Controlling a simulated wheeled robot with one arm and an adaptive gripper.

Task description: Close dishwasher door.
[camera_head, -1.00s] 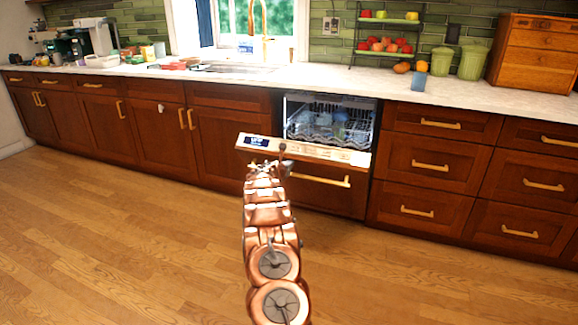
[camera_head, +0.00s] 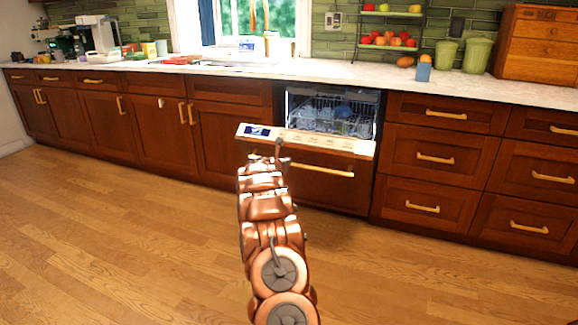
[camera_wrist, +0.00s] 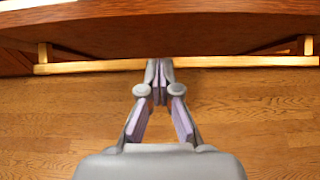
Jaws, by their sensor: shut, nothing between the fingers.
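The dishwasher door (camera_head: 318,187) is partly open in the head view, tilted outward, with its control panel edge (camera_head: 310,140) facing up. Above it the dishwasher's inside (camera_head: 331,110) shows with racks and dishes. A gold handle bar (camera_head: 322,170) runs across the door's front. My gripper (camera_head: 277,150) is at the door's front near its left part, at the end of my copper arm. In the wrist view my gripper (camera_wrist: 159,66) is shut and empty, its tips at the handle bar (camera_wrist: 220,62) below the door (camera_wrist: 200,30). Whether the tips touch is unclear.
Wooden cabinets (camera_head: 225,135) stand left of the dishwasher and drawers (camera_head: 437,160) stand right of it. A pale counter (camera_head: 455,88) runs above, holding green canisters and a wooden box. The wood floor (camera_head: 120,230) in front is clear.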

